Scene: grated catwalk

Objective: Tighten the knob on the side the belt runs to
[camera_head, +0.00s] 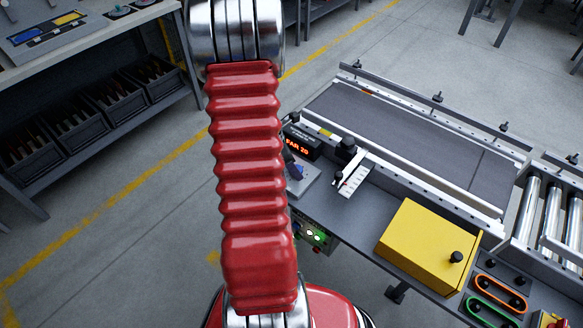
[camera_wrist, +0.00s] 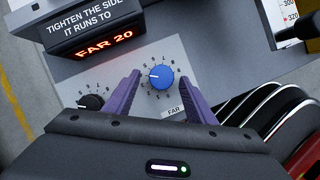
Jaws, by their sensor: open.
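In the wrist view a blue knob (camera_wrist: 160,76) with a white pointer sits on a grey panel (camera_wrist: 112,75), ringed by a dial scale. A label below it reads FAR. A black knob (camera_wrist: 91,102) with its own scale is to its left, partly hidden by my gripper. My gripper (camera_wrist: 160,79) is open, its purple fingers on either side of the blue knob; I cannot tell whether they touch it. A display (camera_wrist: 105,47) reads FAR 20, under a sign about tightening the side it runs to. The dark belt (camera_head: 400,130) shows in the head view.
A yellow box (camera_head: 428,245) with a black knob stands on the bench right of the panel. A white scale plate (camera_head: 356,180) lies beside the display. Steel rollers (camera_head: 548,215) are at the right. A shelf with dark bins (camera_head: 115,105) stands at the left.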

